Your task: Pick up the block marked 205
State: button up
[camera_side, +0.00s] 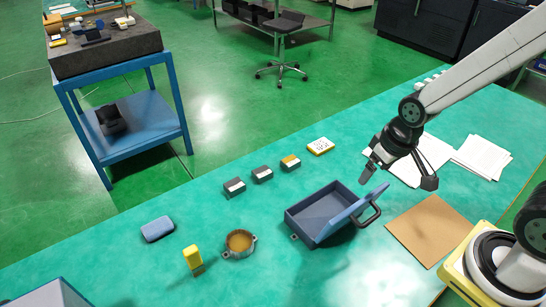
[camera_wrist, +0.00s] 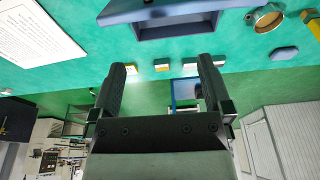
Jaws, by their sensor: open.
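No number is legible, so I cannot tell which is marked 205. In the wrist view, small blocks (camera_wrist: 190,67) show far off between and beyond my fingers. My gripper (camera_side: 400,178) is open and empty, held above the bench to the right of the row. Its two spread fingers also show in the wrist view (camera_wrist: 163,68).
A blue open box (camera_side: 297,222) with a raised lid stands between my gripper and the bench front. A round metal cup (camera_side: 240,243), yellow piece (camera_side: 193,259), blue pad (camera_side: 157,229), white-and-yellow item (camera_side: 320,146), brown sheet (camera_side: 430,229) and papers (camera_side: 482,157) lie around.

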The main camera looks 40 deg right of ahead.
jog(key=w+d+f+m+g+y, duration=0.1)
jog(key=w+f+m+g+y, duration=0.15)
jog(key=w+m, duration=0.5)
jog(key=m+t+y, duration=0.4)
jog(key=m+y, duration=0.5)
jog(key=m, duration=0.4)
send_near(291, 160)
jog(key=a, duration=0.2)
jog(key=shift+s+a+f, duration=0.1)
jog(key=shift+a+f, duration=0.25)
jog(key=shift+a, duration=0.05)
jog(key=shift+w+d+f+m+t+y, duration=0.25)
jog(key=shift+d+f+m+t+y, duration=0.25)
jog(key=shift+d+f+m, duration=0.3)
jog(key=shift+a+r, duration=0.1)
jog(key=shift+a, duration=0.1)
jog(key=shift+x, duration=3.95)
jog(key=shift+s+a+r, duration=0.1)
jog(key=shift+s, duration=0.05)
grip_shut()
